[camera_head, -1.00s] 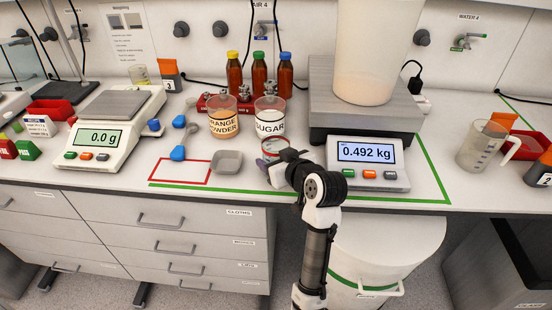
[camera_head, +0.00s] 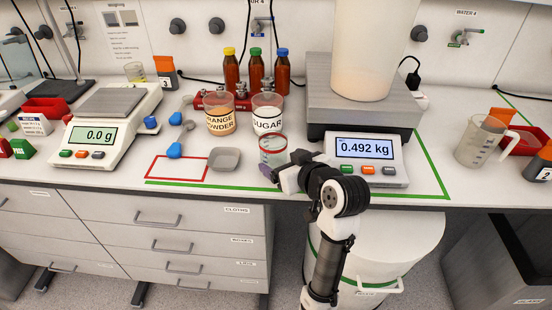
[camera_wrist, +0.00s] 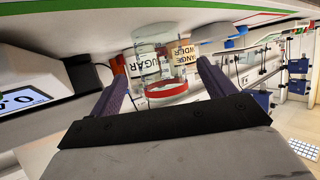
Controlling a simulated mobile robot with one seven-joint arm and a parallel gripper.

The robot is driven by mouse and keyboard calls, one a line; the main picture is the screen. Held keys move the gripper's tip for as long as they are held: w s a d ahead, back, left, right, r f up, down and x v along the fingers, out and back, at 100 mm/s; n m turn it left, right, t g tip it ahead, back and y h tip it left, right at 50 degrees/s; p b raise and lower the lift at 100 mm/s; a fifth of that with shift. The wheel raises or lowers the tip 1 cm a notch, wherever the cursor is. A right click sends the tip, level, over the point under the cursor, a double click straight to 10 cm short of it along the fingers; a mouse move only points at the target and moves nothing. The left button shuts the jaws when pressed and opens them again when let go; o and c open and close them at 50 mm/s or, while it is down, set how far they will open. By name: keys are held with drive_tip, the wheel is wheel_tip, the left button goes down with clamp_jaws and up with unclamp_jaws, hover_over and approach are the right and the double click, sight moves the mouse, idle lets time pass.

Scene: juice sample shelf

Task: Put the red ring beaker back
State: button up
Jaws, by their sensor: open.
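The red ring beaker (camera_head: 272,152) is a small clear beaker with a red band. It stands upright on the bench in front of the sugar jar, left of the big scale's display. My gripper (camera_head: 277,170) is close in front of it, coming from the lower right. In the wrist view the beaker (camera_wrist: 166,91) shows between the two spread purple fingers of my gripper (camera_wrist: 160,66), with a gap at each side. The gripper is open. A red outlined rectangle (camera_head: 151,168) is on the bench to the left and is empty.
A grey dish (camera_head: 224,158) sits between the outline and the beaker. The orange powder jar (camera_head: 220,122) and sugar jar (camera_head: 267,122) stand behind. The big scale (camera_head: 366,148) stands close on the right. Blue scoops (camera_head: 175,150) lie left of the jars.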

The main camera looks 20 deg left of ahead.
drive_tip(key=v, duration=0.6)
